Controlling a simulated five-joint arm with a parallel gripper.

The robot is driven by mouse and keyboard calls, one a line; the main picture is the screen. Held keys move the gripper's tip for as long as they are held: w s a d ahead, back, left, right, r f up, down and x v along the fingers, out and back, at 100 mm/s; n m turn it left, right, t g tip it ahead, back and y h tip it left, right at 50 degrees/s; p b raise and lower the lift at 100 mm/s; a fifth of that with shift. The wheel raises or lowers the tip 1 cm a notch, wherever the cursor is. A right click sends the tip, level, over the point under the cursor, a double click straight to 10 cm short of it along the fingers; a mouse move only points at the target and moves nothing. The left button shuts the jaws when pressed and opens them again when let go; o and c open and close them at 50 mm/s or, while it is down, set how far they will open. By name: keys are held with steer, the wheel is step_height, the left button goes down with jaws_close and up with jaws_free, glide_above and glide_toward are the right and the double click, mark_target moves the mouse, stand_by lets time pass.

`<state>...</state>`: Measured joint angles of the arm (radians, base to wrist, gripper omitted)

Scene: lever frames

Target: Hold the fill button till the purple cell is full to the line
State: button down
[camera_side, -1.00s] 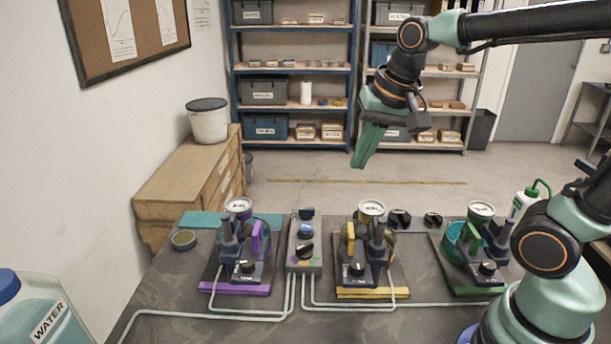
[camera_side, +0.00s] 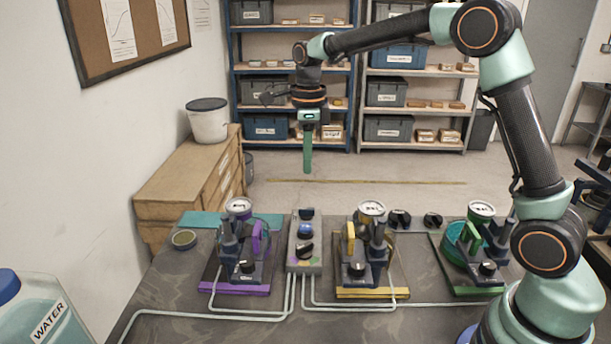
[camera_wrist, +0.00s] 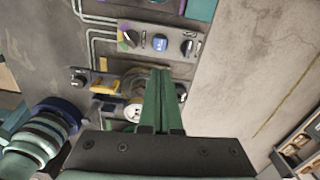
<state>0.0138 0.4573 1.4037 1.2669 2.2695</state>
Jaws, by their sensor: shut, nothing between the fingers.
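The purple cell (camera_side: 256,240), with a dial on top and a purple-edged base (camera_side: 236,289), stands at the left of the bench; its fill level cannot be read. Beside it is a grey control panel (camera_side: 304,264) with a blue button (camera_side: 305,231) between dark knobs. The blue button also shows in the wrist view (camera_wrist: 160,43). My gripper (camera_side: 307,171) has its green fingers shut and empty, pointing down, well above the panel in the side view. In the wrist view the fingertips (camera_wrist: 161,71) appear just below the blue button, touching nothing visible.
A yellow cell (camera_side: 372,293) stands right of the panel and a green cell (camera_side: 474,291) farther right. Pale tubes (camera_side: 235,316) run along the bench front. A water container (camera_side: 40,315) is at the lower left. The air around my gripper is free.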

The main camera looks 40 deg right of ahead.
mark_target(307, 226)
steer(key=shift+w+f+m, duration=0.25)
steer(key=shift+f+m, duration=0.05)
steer(key=shift+m, duration=0.1)
step_height(307, 226, down, 14)
steer(key=shift+f, duration=0.1)
stand_by(0.6)
step_height(307, 226, down, 2)
steer(key=shift+f, duration=0.2)
steer(key=shift+s+f, duration=0.1)
steer(key=shift+s, duration=0.15)
stand_by(4.6)
step_height(307, 226, up, 16)
steer(key=w, duration=0.1)
steer(key=shift+w+f, duration=0.2)
steer(key=shift+f, duration=0.05)
stand_by(0.3)
